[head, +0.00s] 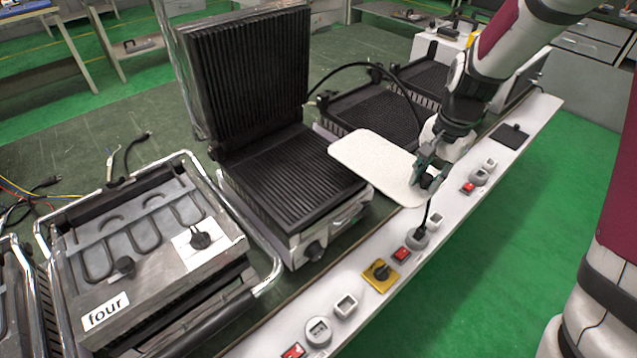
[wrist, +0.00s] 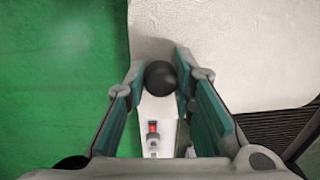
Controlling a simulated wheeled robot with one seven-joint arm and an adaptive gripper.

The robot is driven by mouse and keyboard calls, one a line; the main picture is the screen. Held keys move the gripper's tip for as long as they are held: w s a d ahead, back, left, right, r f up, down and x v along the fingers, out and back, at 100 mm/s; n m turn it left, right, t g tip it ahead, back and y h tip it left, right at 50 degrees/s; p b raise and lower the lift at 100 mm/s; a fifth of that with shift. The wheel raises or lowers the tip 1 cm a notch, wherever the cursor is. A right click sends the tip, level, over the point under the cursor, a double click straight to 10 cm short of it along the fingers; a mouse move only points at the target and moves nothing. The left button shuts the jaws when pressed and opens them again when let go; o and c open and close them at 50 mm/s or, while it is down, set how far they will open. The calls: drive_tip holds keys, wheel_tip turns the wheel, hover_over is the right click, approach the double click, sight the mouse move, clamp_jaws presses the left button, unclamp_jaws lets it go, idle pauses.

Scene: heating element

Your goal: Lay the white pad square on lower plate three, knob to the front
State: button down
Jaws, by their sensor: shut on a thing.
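The white pad (head: 376,163) is a flat, pale sheet with rounded corners, held out from my gripper (head: 428,178) at its right end. In the wrist view, my gripper (wrist: 161,85) is shut on the pad's dark round knob (wrist: 160,77), and the white pad (wrist: 235,55) fills the upper right. The open grill's ribbed black lower plate (head: 275,170) lies left of the pad; the pad's left end comes near or overlaps its right edge in the picture. No number shows on this grill. Its ribbed upper plate (head: 250,80) stands raised.
A shut grill labelled "four" (head: 105,312) stands at left, with a small white pad and black knob (head: 201,240) on top. Further dark plates (head: 378,112) lie behind my gripper. A white control strip (head: 375,300) with switches runs along the front. Green floor is clear at right.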

drive_tip(key=w+f+b, duration=0.2)
drive_tip(key=shift+f, duration=0.4)
drive_tip(key=shift+a, duration=0.25)
drive_tip(key=s+a+f, duration=0.1)
drive_tip(key=a+f, duration=0.1)
drive_tip(key=a, duration=0.5)
drive_tip(key=s+a+f, duration=0.1)
drive_tip(key=a+f, duration=0.2)
drive_tip(key=a, duration=0.5)
drive_tip(key=shift+a+p, duration=0.2)
drive_tip(key=shift+p, duration=0.1)
drive_tip(key=c, duration=1.4)
unclamp_jaws()
drive_tip(key=shift+s, duration=0.1)
drive_tip(key=shift+o, duration=0.2)
